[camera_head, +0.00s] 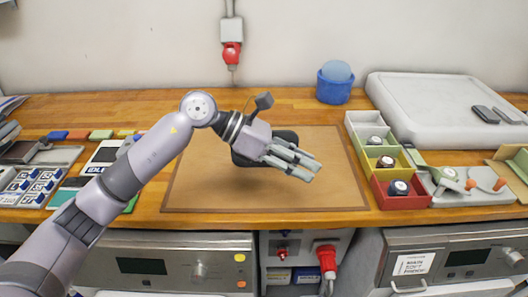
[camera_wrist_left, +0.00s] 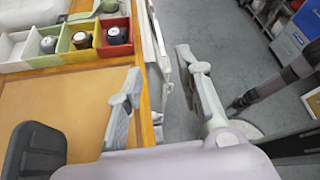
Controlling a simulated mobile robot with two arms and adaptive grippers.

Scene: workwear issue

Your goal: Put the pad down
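The dark rounded pad (camera_head: 287,137) is on the brown mat (camera_head: 215,192), partly hidden behind my left gripper. In the left wrist view the pad (camera_wrist_left: 32,150) shows at the lower left, outside the gap between the fingers. My left gripper (camera_head: 312,170) is above the mat, pointing right. In the left wrist view its fingers (camera_wrist_left: 160,72) stand wide apart with nothing between them. I cannot tell whether the gripper touches the pad.
Green, yellow and red bins (camera_head: 402,190) holding dark-topped round items stand right of the mat. A blue tub (camera_head: 334,88) and a white case (camera_head: 430,100) are behind. Several coloured items (camera_head: 100,135) and trays crowd the left. The mat's right and front parts are bare.

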